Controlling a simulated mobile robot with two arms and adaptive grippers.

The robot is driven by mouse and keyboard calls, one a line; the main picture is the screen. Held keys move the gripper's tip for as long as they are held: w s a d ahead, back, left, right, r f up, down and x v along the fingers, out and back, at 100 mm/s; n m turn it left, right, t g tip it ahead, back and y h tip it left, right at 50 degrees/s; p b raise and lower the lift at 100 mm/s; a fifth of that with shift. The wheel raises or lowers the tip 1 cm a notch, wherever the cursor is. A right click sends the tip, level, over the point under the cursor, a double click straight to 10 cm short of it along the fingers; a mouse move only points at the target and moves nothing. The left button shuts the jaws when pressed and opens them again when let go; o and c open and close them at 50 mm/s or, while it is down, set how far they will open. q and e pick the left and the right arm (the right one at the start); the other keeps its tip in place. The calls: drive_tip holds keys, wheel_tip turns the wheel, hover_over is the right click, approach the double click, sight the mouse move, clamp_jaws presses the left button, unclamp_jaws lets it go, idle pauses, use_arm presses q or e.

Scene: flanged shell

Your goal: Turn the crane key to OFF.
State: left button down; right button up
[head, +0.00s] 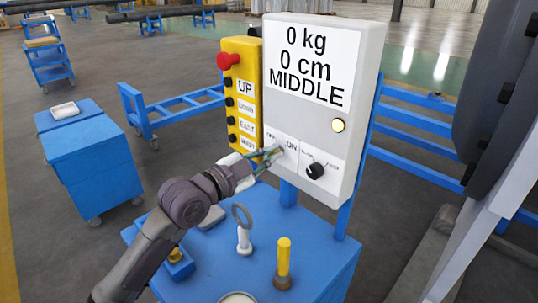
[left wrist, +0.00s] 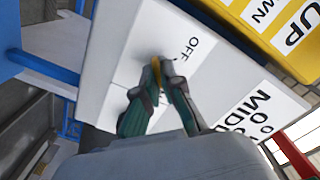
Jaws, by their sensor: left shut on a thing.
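The white control box (head: 318,125) stands on the blue cart and shows "0 kg, 0 cm, MIDDLE". Low on its front is a white label plate with OFF at left and ON at right; OFF also shows in the left wrist view. My left gripper (head: 274,153) is at this plate, its fingertips shut between the two words. In the left wrist view the fingertips (left wrist: 163,68) meet close to the panel, shut on the crane key, which is mostly hidden between them. I cannot tell which way the key points. My right gripper is in neither view.
A black knob (head: 315,171) and a lit round lamp (head: 338,125) are on the box. A yellow button pendant (head: 241,95) with a red stop button (head: 229,61) hangs beside it. A ring-topped post and a yellow-topped peg (head: 284,258) stand on the blue cart (head: 322,258) below.

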use_arm(q)
drive_tip(key=shift+w+a+n+p, duration=0.1)
drive_tip(key=shift+n+p, duration=2.35)
drive_tip(key=shift+n, duration=1.95)
drive_tip(key=shift+w+a+n+p, duration=0.1)
drive_tip(key=shift+n+p, duration=2.35)
drive_tip(key=shift+n, duration=1.95)
drive_tip(key=c, duration=1.3)
unclamp_jaws()
drive_tip(key=v, duration=1.2)
